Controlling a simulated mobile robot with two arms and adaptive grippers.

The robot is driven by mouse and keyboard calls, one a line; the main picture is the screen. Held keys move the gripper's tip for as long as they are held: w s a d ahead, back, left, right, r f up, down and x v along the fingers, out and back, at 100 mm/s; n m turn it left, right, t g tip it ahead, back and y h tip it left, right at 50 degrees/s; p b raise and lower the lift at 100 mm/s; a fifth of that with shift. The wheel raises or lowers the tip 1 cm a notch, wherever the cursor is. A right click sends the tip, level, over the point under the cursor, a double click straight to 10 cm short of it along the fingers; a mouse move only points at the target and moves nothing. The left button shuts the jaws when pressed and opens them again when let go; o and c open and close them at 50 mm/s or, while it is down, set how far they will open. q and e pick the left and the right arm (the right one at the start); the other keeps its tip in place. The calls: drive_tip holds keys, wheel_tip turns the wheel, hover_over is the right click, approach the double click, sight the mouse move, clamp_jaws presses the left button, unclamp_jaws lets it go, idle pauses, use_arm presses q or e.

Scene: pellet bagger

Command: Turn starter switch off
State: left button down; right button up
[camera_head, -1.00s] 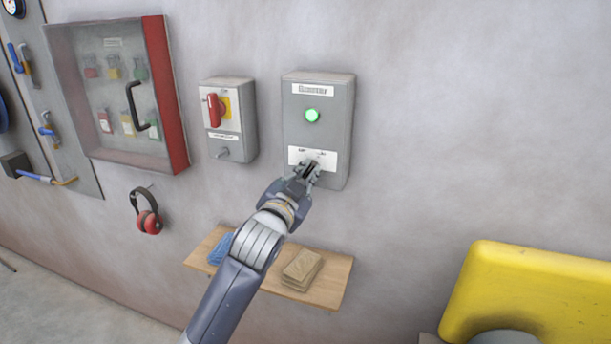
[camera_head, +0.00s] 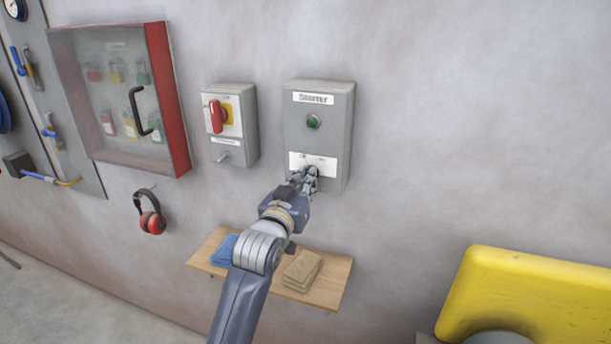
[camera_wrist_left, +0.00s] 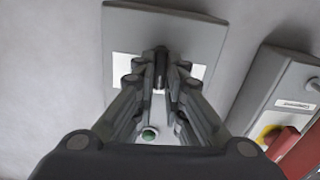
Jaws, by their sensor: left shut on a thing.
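The starter box (camera_head: 318,136) is a grey wall box with a label reading Starter. Its round green lamp (camera_head: 313,122) is dark now. A white plate (camera_head: 327,161) sits low on the box, and the switch there is mostly hidden behind my fingers. My left gripper (camera_head: 308,172) is at that plate, shut on the switch knob. The left wrist view shows the gripper (camera_wrist_left: 161,82) closed around the dark knob (camera_wrist_left: 161,55) in front of the box (camera_wrist_left: 207,45). The lamp (camera_wrist_left: 149,134) shows there between the fingers. My right gripper is in neither view.
Left of the starter is a smaller grey box with a red handle (camera_head: 216,116). Further left is a red-edged glass cabinet (camera_head: 181,100) of padlocks. Red ear defenders (camera_head: 152,222) hang on the wall. A wooden shelf (camera_head: 328,290) is below, and a yellow machine part (camera_head: 540,295) stands at the right.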

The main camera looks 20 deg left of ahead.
use_arm(q)
drive_tip(key=n+p, duration=0.2)
drive_tip(key=n, duration=0.2)
drive_tip(key=shift+n, duration=0.4)
drive_tip(key=shift+p, duration=0.3)
drive_tip(key=c, duration=1.7)
unclamp_jaws()
drive_tip(key=shift+a, duration=0.1)
drive_tip(key=shift+o, duration=0.2)
drive_tip(key=s, duration=1.2)
drive_tip(key=shift+a, duration=0.15)
